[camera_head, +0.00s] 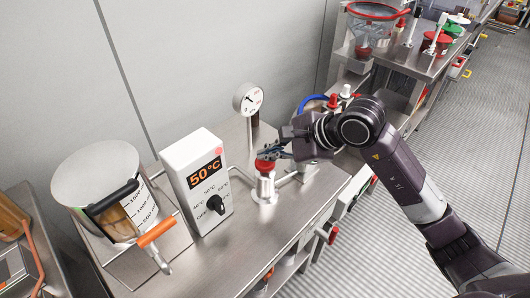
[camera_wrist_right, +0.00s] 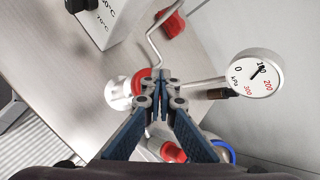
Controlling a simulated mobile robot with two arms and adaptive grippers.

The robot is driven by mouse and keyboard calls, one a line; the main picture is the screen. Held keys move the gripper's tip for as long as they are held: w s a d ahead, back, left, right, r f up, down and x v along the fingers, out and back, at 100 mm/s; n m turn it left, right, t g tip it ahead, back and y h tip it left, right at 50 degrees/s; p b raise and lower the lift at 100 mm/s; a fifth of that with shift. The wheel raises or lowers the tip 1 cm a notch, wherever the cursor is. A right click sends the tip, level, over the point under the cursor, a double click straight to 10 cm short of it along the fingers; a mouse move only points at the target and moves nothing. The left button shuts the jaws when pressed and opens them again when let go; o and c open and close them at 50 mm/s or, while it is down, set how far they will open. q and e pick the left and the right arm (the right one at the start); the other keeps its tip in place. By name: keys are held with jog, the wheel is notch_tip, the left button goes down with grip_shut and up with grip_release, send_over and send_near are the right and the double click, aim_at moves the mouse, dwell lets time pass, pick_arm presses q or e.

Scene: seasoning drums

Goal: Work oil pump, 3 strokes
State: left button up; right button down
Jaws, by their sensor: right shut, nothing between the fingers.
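The oil pump, a steel cylinder with a red cap (camera_head: 265,165), stands on the steel bench right of the temperature box. My right gripper (camera_head: 268,154) is shut with nothing between its fingers, at the red cap from above. In the right wrist view the shut fingertips (camera_wrist_right: 161,75) overlap the red cap (camera_wrist_right: 140,82) and hide part of it. The pump's pale metal body (camera_wrist_right: 117,93) shows to their left. I cannot tell whether the fingers touch the cap. My left gripper is not in view.
A pressure gauge (camera_head: 248,99) stands behind the pump; its dial also shows in the wrist view (camera_wrist_right: 256,75). The temperature box (camera_head: 197,180) reads 50°C. A clear measuring vessel (camera_head: 104,192) with an orange-handled lever stands at left. Thin pipes run beside the pump. The front bench (camera_head: 258,245) is clear.

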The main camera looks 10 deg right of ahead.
aim_at(267, 162)
jog(key=shift+f, duration=0.1)
dwell(0.3)
pick_arm(q)
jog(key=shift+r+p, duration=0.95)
jog(key=shift+p, duration=0.1)
pick_arm(e)
jog(key=shift+r, duration=2.1)
pick_arm(q)
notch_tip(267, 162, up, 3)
jog(key=p, duration=0.2)
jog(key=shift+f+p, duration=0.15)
jog(key=shift+p, duration=0.2)
pick_arm(e)
notch_tip(267, 162, up, 5)
